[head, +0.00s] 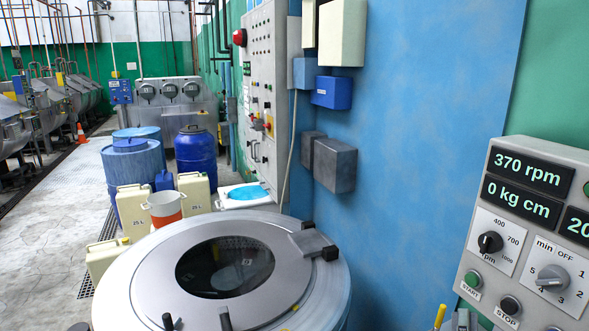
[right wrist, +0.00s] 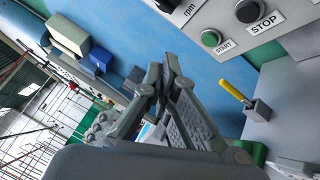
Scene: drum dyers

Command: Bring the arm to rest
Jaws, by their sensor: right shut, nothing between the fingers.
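My right gripper (right wrist: 166,82) shows in the right wrist view with its two grey fingers brought together at the tips. I see nothing held between them. The fingertips are in front of the blue wall, apart from the control panel. In the head view only a small dark grey piece shows at the bottom edge beside the yellow lever, and I cannot tell whether it is the gripper. My left gripper is in neither view.
A control panel (head: 480,250) with dials and START and STOP buttons stands at right. A yellow lever (right wrist: 231,90) sticks out below it. A round drum lid (head: 150,270) with a dark window fills the front. Jerrycans and blue barrels (head: 195,152) stand behind it.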

